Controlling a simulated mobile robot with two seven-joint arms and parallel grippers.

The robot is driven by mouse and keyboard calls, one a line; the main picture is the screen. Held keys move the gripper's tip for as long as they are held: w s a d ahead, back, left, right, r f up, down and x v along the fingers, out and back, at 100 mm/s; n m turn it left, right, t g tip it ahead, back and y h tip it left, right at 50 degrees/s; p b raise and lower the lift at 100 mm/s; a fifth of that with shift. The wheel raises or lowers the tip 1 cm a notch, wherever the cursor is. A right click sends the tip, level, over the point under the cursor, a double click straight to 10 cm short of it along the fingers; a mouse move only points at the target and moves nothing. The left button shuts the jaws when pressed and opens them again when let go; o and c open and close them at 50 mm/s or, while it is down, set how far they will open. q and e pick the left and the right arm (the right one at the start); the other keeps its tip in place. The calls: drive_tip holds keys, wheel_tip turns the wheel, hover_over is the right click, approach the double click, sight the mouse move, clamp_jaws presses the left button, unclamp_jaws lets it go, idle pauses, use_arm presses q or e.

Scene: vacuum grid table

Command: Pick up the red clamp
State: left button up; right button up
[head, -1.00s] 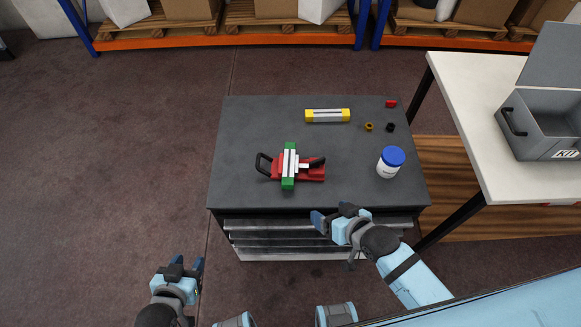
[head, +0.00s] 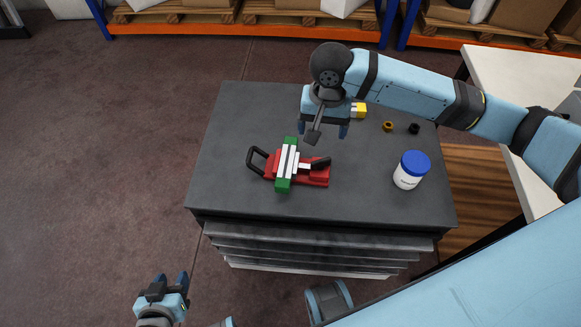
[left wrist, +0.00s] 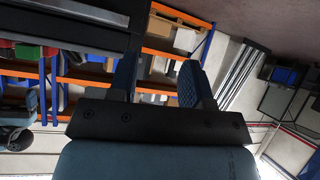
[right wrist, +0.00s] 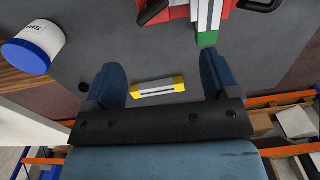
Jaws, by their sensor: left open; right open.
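The red clamp (head: 316,178) with black handles lies on the dark table, left of its centre. A green and white block (head: 286,165) sits in or across it; which one I cannot tell. The clamp (right wrist: 152,14) is partly cut off at the top of the right wrist view, beside the block (right wrist: 207,38). My right gripper (head: 324,128) is open and empty above the table, just behind the clamp in the head view. My left gripper (head: 170,281) is open and empty, low at the left, off the table's front side.
A white jar with a blue lid (head: 410,170) stands right of the clamp. A yellow and white block (right wrist: 158,87) lies behind, partly hidden by my right arm in the head view. Two small nuts (head: 388,126) (head: 414,128) lie nearby. A white side table (head: 490,70) is at right.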

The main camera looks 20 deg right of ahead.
sight(321, 163)
wheel_tip(321, 163, down, 8)
drive_tip(key=shift+s+f+b, duration=0.1)
drive_tip(key=shift+f+b, duration=0.1)
drive_tip(key=shift+b, duration=0.4)
drive_tip(key=shift+s+d+f+b, duration=0.1)
drive_tip(key=shift+s+f+b, duration=0.05)
drive_tip(key=shift+f, duration=0.75)
drive_tip(key=shift+s+d+f+b, duration=0.1)
drive_tip(key=shift+s+f+b, duration=0.1)
drive_tip(key=shift+f, duration=0.65)
drive_tip(key=shift+s+f+b, duration=0.1)
drive_tip(key=shift+f+b, duration=0.05)
drive_tip(key=shift+f, duration=0.75)
drive_tip(key=shift+r, duration=0.1)
drive_tip(key=c, duration=1.2)
